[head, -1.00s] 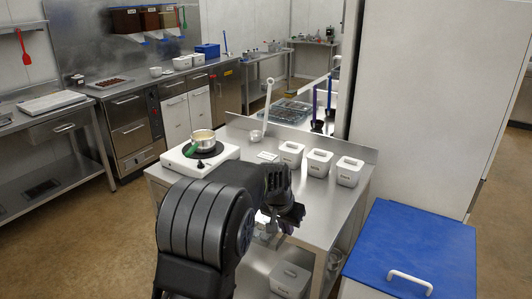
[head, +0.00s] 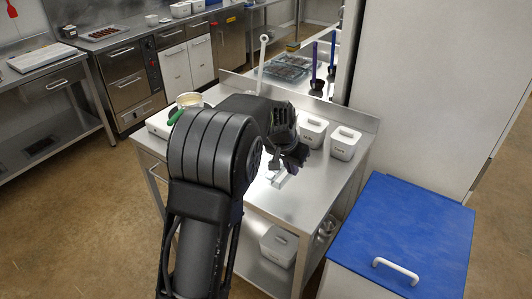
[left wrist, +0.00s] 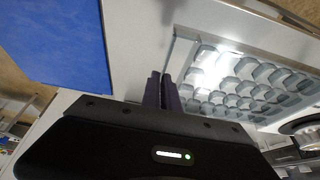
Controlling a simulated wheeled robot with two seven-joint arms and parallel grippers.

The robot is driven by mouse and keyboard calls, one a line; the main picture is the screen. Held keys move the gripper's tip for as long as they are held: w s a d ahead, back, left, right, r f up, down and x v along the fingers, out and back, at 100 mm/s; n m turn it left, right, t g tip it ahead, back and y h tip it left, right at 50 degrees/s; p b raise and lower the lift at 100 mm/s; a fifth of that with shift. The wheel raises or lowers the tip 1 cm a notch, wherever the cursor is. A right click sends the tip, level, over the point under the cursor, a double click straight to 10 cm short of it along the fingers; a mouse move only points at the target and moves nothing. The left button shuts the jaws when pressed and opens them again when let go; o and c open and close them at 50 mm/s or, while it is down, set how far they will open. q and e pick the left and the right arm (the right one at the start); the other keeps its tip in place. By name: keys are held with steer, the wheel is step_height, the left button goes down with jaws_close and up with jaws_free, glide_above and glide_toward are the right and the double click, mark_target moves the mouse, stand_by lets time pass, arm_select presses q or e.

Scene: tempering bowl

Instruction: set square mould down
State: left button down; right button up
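The square mould is a clear, shiny tray with rows of cavities; in the left wrist view the square mould (left wrist: 245,85) fills the upper right. My left gripper (left wrist: 166,92) has its two dark fingers close together at the mould's near left corner, with the rim running in between them. In the head view my left gripper (head: 292,158) is over the steel table (head: 310,195). Only a small silvery part of the mould (head: 281,179) shows below it; my arm hides the rest. I cannot tell whether the mould touches the table. My right gripper is not in view.
A hotplate (head: 158,124) with a pot (head: 189,100) stands at the table's left. White lidded tubs (head: 344,143) stand at the back right. A blue-topped chest (head: 400,235) is beside the table. Bare tabletop lies in front of the gripper.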

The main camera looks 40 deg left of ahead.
arm_select(q)
glide_above(292, 195)
steer(key=s, duration=0.2)
steer(key=shift+w+f, duration=0.15)
steer(key=shift+f, duration=1.2)
steer(key=shift+w+f, duration=0.1)
steer(key=shift+f, duration=1.25)
steer(key=shift+f, duration=0.1)
steer(key=shift+f+p, duration=0.45)
steer(key=shift+f, duration=1.35)
steer(key=shift+f, duration=0.15)
steer(key=c, duration=1.6)
jaws_free()
